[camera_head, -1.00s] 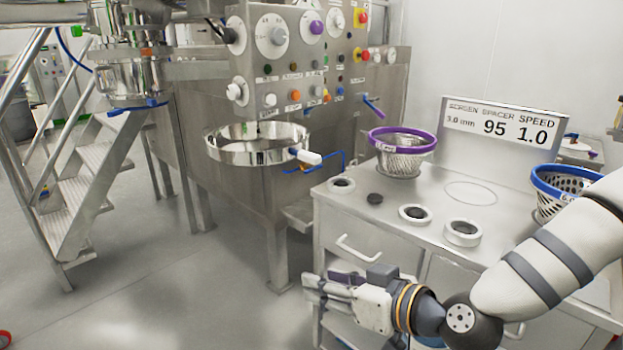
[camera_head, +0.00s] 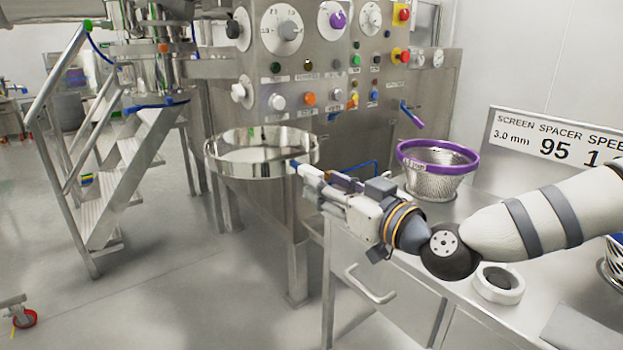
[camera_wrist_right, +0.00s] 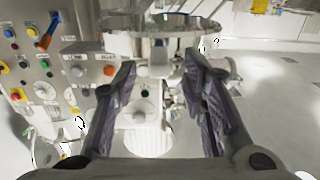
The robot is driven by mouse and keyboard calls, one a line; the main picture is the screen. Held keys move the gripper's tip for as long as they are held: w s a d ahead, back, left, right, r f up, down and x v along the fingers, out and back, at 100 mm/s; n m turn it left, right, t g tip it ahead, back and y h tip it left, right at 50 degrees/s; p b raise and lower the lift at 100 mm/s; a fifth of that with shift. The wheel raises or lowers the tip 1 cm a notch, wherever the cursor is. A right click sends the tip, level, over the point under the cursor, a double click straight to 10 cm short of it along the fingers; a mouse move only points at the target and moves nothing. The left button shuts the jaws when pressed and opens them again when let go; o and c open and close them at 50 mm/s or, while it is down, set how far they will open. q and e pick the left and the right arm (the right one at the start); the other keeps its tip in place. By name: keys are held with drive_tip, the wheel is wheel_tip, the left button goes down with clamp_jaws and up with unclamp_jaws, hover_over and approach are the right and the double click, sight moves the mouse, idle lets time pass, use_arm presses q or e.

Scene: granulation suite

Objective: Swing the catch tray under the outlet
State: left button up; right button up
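The catch tray (camera_head: 262,172) is a round, shallow, shiny steel pan beside the steel control cabinet; it also shows at the top of the right wrist view (camera_wrist_right: 165,25). My right gripper (camera_head: 308,180) is at the tray's right rim, where it hides the white handle in the head view. In the right wrist view, my right gripper (camera_wrist_right: 160,62) has its two fingers apart, with the white handle (camera_wrist_right: 150,138) appearing between them. I see no clear grip on it. A steel vessel with a blue clamp (camera_head: 155,106) stands left of the tray; I cannot tell whether it is the outlet. My left gripper is out of view.
A bench (camera_head: 455,290) at the right holds a purple-rimmed basket (camera_head: 437,178) and a white ring (camera_head: 498,283). The control panel (camera_head: 318,60) rises behind the tray. Steel stairs (camera_head: 105,190) stand at the left. The floor in front is clear.

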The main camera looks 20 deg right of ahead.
sight(314, 171)
drive_tip(key=x, duration=0.4)
drive_tip(key=shift+w, duration=0.25)
drive_tip(key=shift+r, duration=0.1)
clamp_jaws()
